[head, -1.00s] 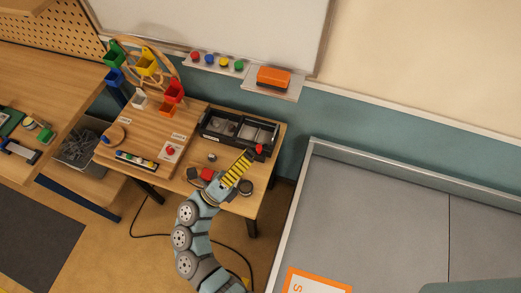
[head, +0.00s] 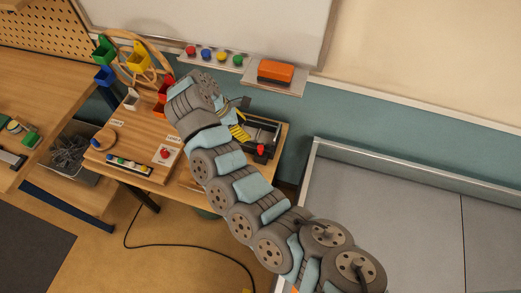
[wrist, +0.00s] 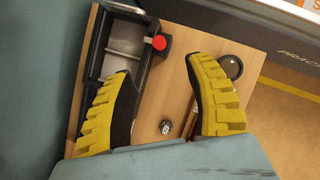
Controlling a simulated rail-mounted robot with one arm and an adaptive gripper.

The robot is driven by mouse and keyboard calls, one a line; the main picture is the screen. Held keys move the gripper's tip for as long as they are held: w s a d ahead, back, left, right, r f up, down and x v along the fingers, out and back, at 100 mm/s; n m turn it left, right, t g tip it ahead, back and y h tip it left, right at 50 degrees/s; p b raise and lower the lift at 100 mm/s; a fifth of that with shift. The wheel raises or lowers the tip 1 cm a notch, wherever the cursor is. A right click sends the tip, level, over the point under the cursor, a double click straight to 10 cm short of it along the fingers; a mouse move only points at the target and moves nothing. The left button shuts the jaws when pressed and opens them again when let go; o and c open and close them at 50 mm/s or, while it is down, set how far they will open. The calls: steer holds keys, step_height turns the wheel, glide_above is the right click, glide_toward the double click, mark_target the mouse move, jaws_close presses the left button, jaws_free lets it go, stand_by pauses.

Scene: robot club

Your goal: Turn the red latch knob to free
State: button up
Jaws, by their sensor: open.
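A red knob (head: 164,154) sits on a small white plate on the wooden board, left of my arm, with a small label beside it too small to read. A second red knob (head: 261,150) is at the right corner of the black tray; it also shows in the wrist view (wrist: 158,42). I cannot tell from labels which is the latch knob. My gripper (wrist: 160,68) is open, its yellow ridged fingers apart and nothing between them. It hangs above the tabletop by the tray, away from the plate knob. In the head view my arm mostly hides the gripper.
The black tray (head: 262,132) stands at the table's back right. A wooden wheel with coloured buckets, including a yellow bucket (head: 138,63), rises at the back left. A small metal piece (wrist: 166,127) and a dark round thing (wrist: 231,66) are on the tabletop.

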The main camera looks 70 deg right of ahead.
mark_target(260, 147)
steer(key=shift+m+t, duration=0.3)
steer(key=shift+m, duration=0.1)
steer(key=b+x, duration=0.2)
steer(key=x, duration=0.3)
steer(key=b+x, duration=0.3)
steer(key=x, duration=0.1)
steer(key=b+x, duration=0.2)
steer(key=x, duration=0.3)
steer(key=shift+w+f+b, duration=0.15)
steer(key=shift+f+b, duration=0.2)
steer(key=shift+f, duration=0.1)
steer(key=shift+d+f, duration=0.15)
steer(key=shift+f, duration=0.5)
jaws_close()
